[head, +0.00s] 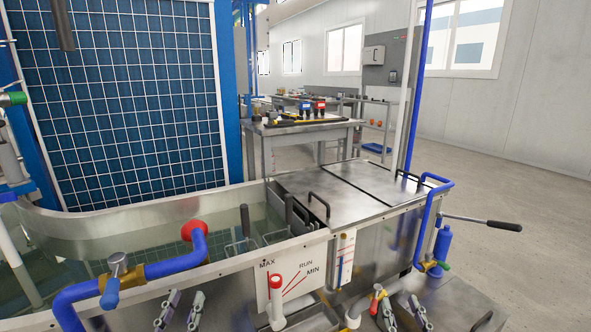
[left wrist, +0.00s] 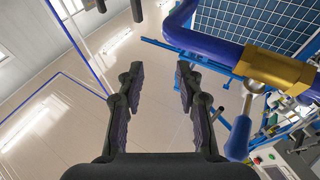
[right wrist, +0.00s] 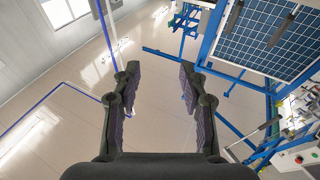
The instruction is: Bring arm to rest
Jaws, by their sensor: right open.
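My left gripper (head: 181,309) shows at the bottom of the head view, in front of the tank. Its two dark fingers stand apart with nothing between them in the left wrist view (left wrist: 157,90). My right gripper (head: 404,313) shows at the bottom right of the head view, in front of the tank's right part. It is open and empty in the right wrist view (right wrist: 158,90). Both grippers point upward. Most of both arms is out of the head view.
The steel water tank (head: 150,222) fills the front. A blue pipe with a red end (head: 193,231) and a brass valve (head: 119,275) are near my left gripper. A red-handled valve (head: 377,297) is just beside my right gripper. A black-handled lever (head: 483,221) sticks out right. Floor right is clear.

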